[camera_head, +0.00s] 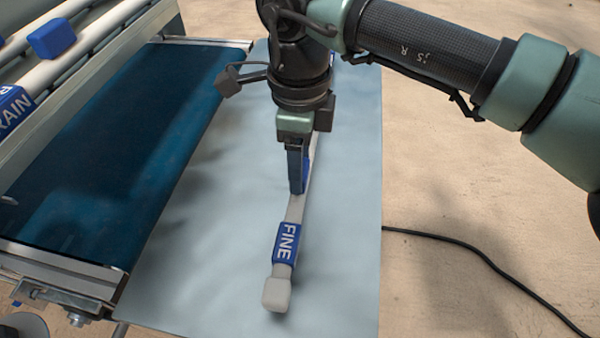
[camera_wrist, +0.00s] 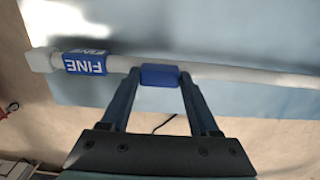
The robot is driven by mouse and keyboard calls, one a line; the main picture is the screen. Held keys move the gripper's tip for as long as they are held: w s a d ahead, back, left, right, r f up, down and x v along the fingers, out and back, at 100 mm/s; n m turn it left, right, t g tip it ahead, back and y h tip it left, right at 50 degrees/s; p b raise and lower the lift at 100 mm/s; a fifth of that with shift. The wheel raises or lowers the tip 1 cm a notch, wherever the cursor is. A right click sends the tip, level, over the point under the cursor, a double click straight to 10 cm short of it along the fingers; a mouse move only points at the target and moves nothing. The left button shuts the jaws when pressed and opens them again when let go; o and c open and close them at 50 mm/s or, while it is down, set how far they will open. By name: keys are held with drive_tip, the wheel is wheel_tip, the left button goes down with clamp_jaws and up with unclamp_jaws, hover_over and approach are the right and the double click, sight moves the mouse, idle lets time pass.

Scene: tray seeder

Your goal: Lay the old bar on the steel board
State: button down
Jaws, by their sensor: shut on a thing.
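The old bar (camera_head: 295,209) is a pale rod with a blue FINE label (camera_head: 286,242) and a pale end cap (camera_head: 276,293). My gripper (camera_head: 298,188) is shut on the bar at its blue middle block (camera_wrist: 158,75), which shows between the fingers in the wrist view. The bar (camera_wrist: 235,74) runs lengthwise over the steel board (camera_head: 345,240), a flat pale blue-grey sheet. I cannot tell whether the bar touches the board or is just above it. My arm hides the bar's far end in the head view.
A dark blue conveyor belt (camera_head: 140,135) with metal edges lies left of the board. Another pale bar with a blue label ending in RAIN (camera_head: 12,108) and a blue block (camera_head: 50,38) are on the machine at far left. A black cable (camera_head: 485,262) crosses the tan floor at right.

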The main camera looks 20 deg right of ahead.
drive_tip(key=shift+f, duration=1.6)
drive_tip(key=shift+f+b, duration=0.15)
drive_tip(key=shift+b, duration=0.25)
drive_tip(key=shift+c, duration=0.6)
unclamp_jaws()
wheel_tip(320, 180, up, 12)
drive_tip(key=shift+r+p, duration=0.15)
drive_tip(key=shift+p, duration=1)
